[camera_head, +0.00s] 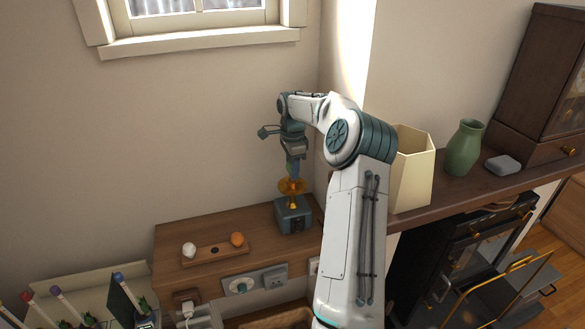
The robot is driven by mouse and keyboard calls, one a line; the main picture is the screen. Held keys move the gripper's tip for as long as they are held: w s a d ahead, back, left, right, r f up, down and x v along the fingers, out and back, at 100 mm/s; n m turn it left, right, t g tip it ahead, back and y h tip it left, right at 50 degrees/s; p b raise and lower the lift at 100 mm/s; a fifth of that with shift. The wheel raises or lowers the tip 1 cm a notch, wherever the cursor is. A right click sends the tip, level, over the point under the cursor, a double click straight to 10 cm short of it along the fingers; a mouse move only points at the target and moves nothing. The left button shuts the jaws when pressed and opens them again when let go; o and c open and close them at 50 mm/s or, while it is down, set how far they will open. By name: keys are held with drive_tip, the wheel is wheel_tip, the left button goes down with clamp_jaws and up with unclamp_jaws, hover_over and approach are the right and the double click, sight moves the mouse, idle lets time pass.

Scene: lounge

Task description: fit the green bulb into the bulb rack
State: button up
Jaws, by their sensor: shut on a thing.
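The bulb rack (198,259) is a low wooden block on the brown shelf. A white bulb (189,250) sits at its left and an orange bulb (237,240) at its right. A dark empty hole lies between them. My gripper (294,168) points down to the right of the rack, just above an amber disc-shaped lamp (292,187) on a blue-grey box. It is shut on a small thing. A greenish bit (290,168) shows at the fingers, which fits the green bulb; most of it is hidden.
The blue-grey box (294,217) stands close under my gripper. The brown shelf (180,229) is clear behind the rack. A cream hexagonal vase (412,170) and a green vase (465,148) stand on the right ledge.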

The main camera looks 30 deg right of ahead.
drive_tip(key=shift+r+p, duration=0.9)
drive_tip(key=shift+r, duration=0.65)
